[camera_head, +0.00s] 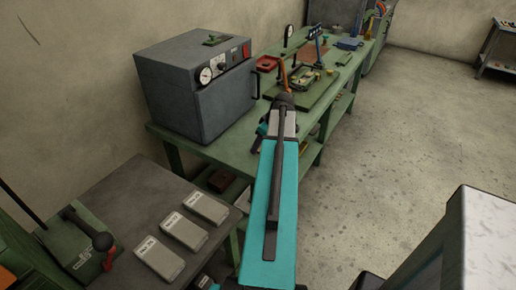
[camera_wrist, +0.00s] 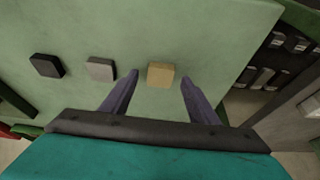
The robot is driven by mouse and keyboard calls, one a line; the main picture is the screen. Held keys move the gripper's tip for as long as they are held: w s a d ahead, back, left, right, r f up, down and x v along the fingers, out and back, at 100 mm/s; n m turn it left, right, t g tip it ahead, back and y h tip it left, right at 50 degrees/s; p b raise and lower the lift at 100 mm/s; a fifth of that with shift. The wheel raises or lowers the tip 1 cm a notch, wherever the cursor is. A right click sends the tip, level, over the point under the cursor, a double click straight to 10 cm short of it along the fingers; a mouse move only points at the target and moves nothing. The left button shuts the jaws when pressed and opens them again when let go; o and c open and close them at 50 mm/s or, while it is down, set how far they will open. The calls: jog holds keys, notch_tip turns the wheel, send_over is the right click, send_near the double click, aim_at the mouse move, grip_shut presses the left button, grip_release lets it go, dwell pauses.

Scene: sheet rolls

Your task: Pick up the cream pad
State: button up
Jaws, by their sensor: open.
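The cream pad (camera_wrist: 161,75) is a small tan block on a green surface in the wrist view. A grey pad (camera_wrist: 101,69) and a black pad (camera_wrist: 46,66) lie in a row to the left of the cream pad. In the head view my arm reaches over the green bench, and I cannot make out the cream pad there.
In the head view, a grey oven with a dial (camera_head: 197,85) stands on the green bench (camera_head: 190,146). Several labelled boxes (camera_head: 183,231) lie on a dark table at the lower left, beside a green lever device (camera_head: 80,250). Open floor (camera_head: 410,130) lies to the right.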

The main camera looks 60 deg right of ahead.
jog(key=shift+w+f, duration=0.15)
jog(key=shift+f, duration=0.2)
dwell(0.3)
jog(key=c, duration=1.1)
